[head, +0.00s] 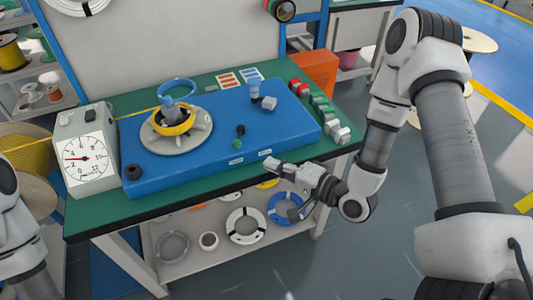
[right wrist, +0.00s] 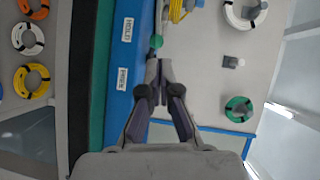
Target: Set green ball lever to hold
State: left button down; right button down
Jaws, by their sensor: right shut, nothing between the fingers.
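The green ball lever (head: 238,143) stands near the front edge of the blue machine base (head: 190,170). Its green ball (right wrist: 156,41) shows just beyond my right fingertips in the right wrist view. The ball lies nearer the HOLD label (right wrist: 128,30) than the second label (right wrist: 123,78), whose word is hard to read. In the head view, the HOLD label (head: 236,160) is the left one and the other (head: 265,152) is on the right. My right gripper (head: 275,166) is shut and empty, in front of the base, to the lower right of the lever. My left gripper is out of view.
A white dial gauge (head: 84,158) stands at the left of the green table (head: 110,222). A grey round holder with a yellow ring (head: 174,122) sits on the base. A small grey knob (head: 269,103) is behind the lever. Red, green and white blocks (head: 320,110) line the right.

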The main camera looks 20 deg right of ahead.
jog(key=s, duration=0.3)
jog(key=shift+s+r+p, duration=0.15)
jog(key=shift+r+p, duration=0.1)
jog(key=shift+p, duration=0.15)
jog(key=shift+s, duration=0.1)
jog(key=s+a+f+n+g+h+p, duration=0.1)
jog(key=s+a+f+n+g, duration=0.15)
jog(key=f, duration=0.35)
jog(key=s+a+f+n+g+h, duration=0.1)
jog(key=s+a+f+g, duration=0.1)
jog(key=s+f+g, duration=0.3)
jog(key=s+d+f+n+g+h, duration=0.6)
jog(key=s+d+f, duration=0.2)
jog(key=s+f, duration=0.2)
jog(key=shift+s+f, duration=0.3)
jog(key=shift+s, duration=0.3)
